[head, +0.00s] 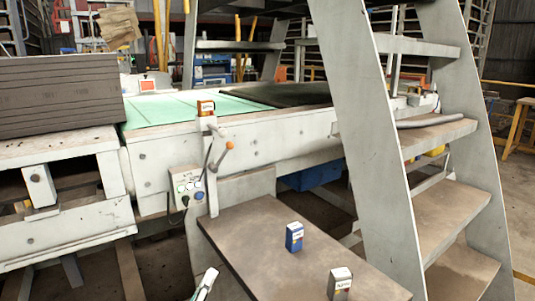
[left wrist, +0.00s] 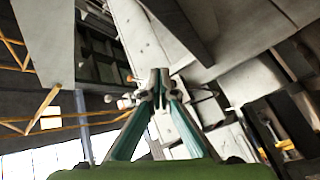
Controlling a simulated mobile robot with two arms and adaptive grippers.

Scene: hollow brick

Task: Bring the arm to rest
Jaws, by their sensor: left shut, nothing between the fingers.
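My left gripper (head: 207,281) shows only in part at the bottom edge of the head view, low and beside the front left edge of the brown-topped table (head: 265,238). In the left wrist view its two green-sided fingers (left wrist: 160,82) come together at the tips, with nothing between them. The gripper is shut and empty, and touches nothing that I can see. My right gripper is in neither view.
A metal staircase (head: 370,130) rises at the right. A machine bench (head: 240,135) with a control box (head: 187,188) stands behind. Grey boards (head: 60,95) are stacked at left.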

